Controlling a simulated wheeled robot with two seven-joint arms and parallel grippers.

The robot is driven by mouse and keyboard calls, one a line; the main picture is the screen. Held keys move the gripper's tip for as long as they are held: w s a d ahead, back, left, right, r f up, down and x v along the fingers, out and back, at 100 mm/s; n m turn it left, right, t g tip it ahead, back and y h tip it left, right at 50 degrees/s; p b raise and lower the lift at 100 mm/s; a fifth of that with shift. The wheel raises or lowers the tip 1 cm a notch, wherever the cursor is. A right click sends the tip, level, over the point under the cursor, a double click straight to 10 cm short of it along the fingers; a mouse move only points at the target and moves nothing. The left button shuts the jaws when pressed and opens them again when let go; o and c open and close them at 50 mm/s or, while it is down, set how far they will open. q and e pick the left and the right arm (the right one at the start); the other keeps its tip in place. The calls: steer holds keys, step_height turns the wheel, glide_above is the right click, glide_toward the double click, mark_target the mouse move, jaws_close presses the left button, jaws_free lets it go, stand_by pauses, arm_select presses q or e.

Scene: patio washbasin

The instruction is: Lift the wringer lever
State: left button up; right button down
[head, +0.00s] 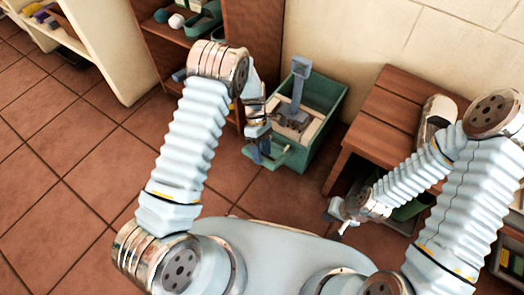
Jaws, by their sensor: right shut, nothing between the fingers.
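The wringer lever (298,88) is a blue-grey upright bar with a wider block at its top. It rises from the pale wringer (308,133) in a green bucket (325,130) on the floor, right of picture centre. My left gripper (262,158) points down at the bucket's left front side, left of the lever and apart from it. It hides part of the bucket, and its finger gap is too small to read. My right gripper (338,216) is shut and empty, low in front of the wooden bench and away from the lever.
A brown shelf (255,40) with several items stands behind and left. A cream shelf (110,45) is further left. The tiled floor (70,170) at left is clear.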

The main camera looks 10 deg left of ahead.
arm_select(q)
steer(key=v, duration=1.3)
steer(key=shift+w+r+p, duration=0.25)
steer(key=shift+w+p, duration=0.05)
steer(key=shift+p, duration=0.1)
arm_select(e)
steer(key=shift+r, duration=0.4)
